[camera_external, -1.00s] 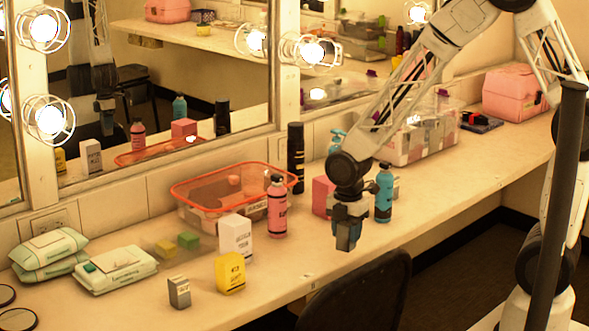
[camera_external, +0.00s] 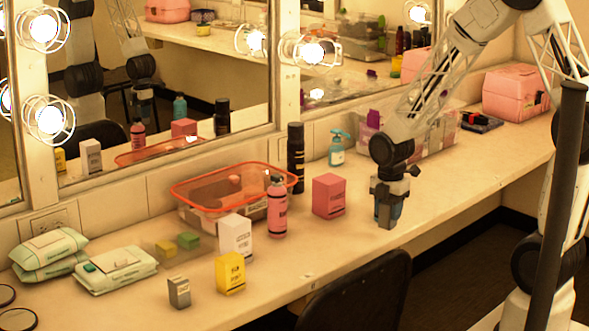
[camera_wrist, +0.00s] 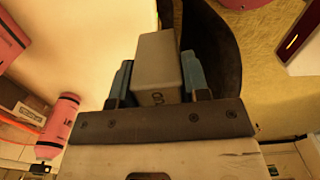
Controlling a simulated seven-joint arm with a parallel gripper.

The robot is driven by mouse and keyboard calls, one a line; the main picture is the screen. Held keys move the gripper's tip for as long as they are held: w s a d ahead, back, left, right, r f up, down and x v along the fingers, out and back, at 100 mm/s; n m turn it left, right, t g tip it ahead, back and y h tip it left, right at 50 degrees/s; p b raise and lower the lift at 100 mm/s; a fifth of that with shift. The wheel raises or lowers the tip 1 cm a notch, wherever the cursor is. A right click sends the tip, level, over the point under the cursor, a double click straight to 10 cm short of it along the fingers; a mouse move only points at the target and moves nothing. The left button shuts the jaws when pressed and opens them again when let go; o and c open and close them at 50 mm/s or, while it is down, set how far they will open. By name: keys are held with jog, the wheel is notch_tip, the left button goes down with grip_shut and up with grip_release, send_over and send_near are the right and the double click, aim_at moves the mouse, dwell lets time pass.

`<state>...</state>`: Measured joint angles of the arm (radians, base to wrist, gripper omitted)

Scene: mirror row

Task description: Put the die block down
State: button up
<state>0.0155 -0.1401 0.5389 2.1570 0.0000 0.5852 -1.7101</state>
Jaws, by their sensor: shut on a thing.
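My gripper (camera_external: 388,208) is shut on the die block and holds it over the front part of the counter, right of the pink box (camera_external: 328,197). In the wrist view, the die block (camera_wrist: 158,68) is a grey-beige block with a dark mark on its near face, held between two blue fingers. In the external view, the block is small and partly hidden by the fingers. I cannot tell there whether its underside touches the counter (camera_external: 350,245).
A pink bottle (camera_external: 277,208), white box (camera_external: 236,237), yellow box (camera_external: 230,273) and small grey box (camera_external: 179,291) stand to the left. A teal pump bottle (camera_external: 337,150) stands behind. A dark chair (camera_external: 365,290) is at the front edge. The counter between the pink box and my gripper is clear.

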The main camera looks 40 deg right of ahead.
jog(key=s+d, duration=0.4)
jog(key=d, duration=0.6)
jog(key=s+d+m, duration=0.1)
jog(key=s+d, duration=0.3)
jog(key=d, duration=0.7)
jog(key=shift+w, duration=0.1)
jog(key=w+d, duration=0.2)
jog(key=w, duration=0.2)
jog(key=w+d+f, duration=0.1)
jog(key=w+d, duration=0.1)
jog(key=w, duration=0.3)
jog(key=w+d, duration=0.2)
jog(key=w, duration=0.3)
jog(key=shift+w+d+f, duration=0.15)
jog(key=shift+d+f, duration=0.05)
jog(key=shift+d, duration=0.2)
jog(key=shift+f, duration=0.1)
jog(key=shift+f, duration=1.65)
jog(key=shift+f, duration=0.15)
jog(key=o, duration=1)
